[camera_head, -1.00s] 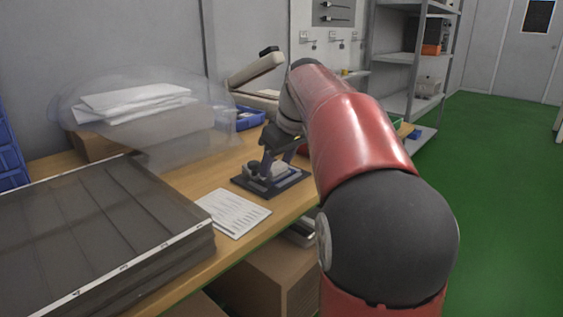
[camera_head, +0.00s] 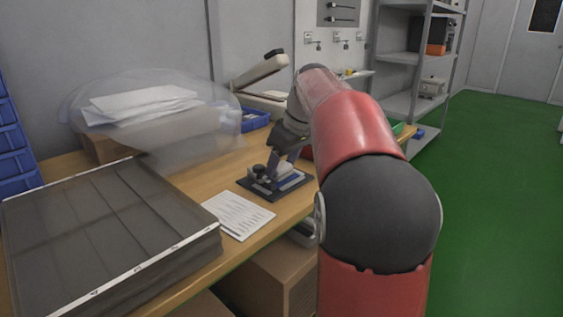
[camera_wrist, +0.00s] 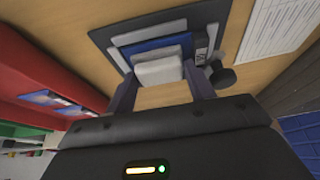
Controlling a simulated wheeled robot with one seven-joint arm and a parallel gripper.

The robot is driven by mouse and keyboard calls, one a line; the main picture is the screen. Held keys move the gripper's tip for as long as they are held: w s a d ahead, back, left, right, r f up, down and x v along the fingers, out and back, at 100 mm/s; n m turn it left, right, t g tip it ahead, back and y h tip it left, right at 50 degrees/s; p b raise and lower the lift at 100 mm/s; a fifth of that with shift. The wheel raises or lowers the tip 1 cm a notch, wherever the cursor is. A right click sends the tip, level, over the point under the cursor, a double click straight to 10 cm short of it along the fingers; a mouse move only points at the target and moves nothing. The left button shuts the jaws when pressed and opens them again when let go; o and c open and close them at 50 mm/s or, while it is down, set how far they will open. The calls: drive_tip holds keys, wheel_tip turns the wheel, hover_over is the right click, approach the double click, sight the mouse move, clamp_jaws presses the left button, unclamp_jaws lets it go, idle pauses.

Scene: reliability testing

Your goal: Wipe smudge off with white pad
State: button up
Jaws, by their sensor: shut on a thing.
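My gripper (camera_wrist: 160,88) is shut on a white pad (camera_wrist: 160,71), with one dark finger on each side of it. The pad is over or against a blue panel (camera_wrist: 150,45) framed in light grey on a dark plate (camera_wrist: 200,12); I cannot tell whether they touch. In the head view my gripper (camera_head: 273,167) is low over this plate (camera_head: 302,182) on the wooden table. A dark round knob (camera_wrist: 223,77) is beside the right finger in the wrist view. No smudge can be made out; the pad and fingers hide part of the panel.
A printed sheet (camera_head: 238,215) lies left of the plate. A large grey tray stack (camera_head: 110,225) fills the table's near left. Papers (camera_head: 140,103) under a clear cover and a blue bin (camera_head: 254,121) are behind. A red bin (camera_wrist: 45,75) shows left in the wrist view.

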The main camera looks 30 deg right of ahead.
sight(284, 165)
wheel_tip(284, 165, up, 2)
drive_tip(key=shift+d+r+p, duration=0.15)
drive_tip(key=shift+r+p, duration=0.1)
drive_tip(key=shift+p, duration=0.4)
drive_tip(key=shift+r, duration=1.7)
drive_tip(key=shift+r, duration=0.1)
wheel_tip(284, 165, up, 3)
drive_tip(key=shift+f, duration=0.1)
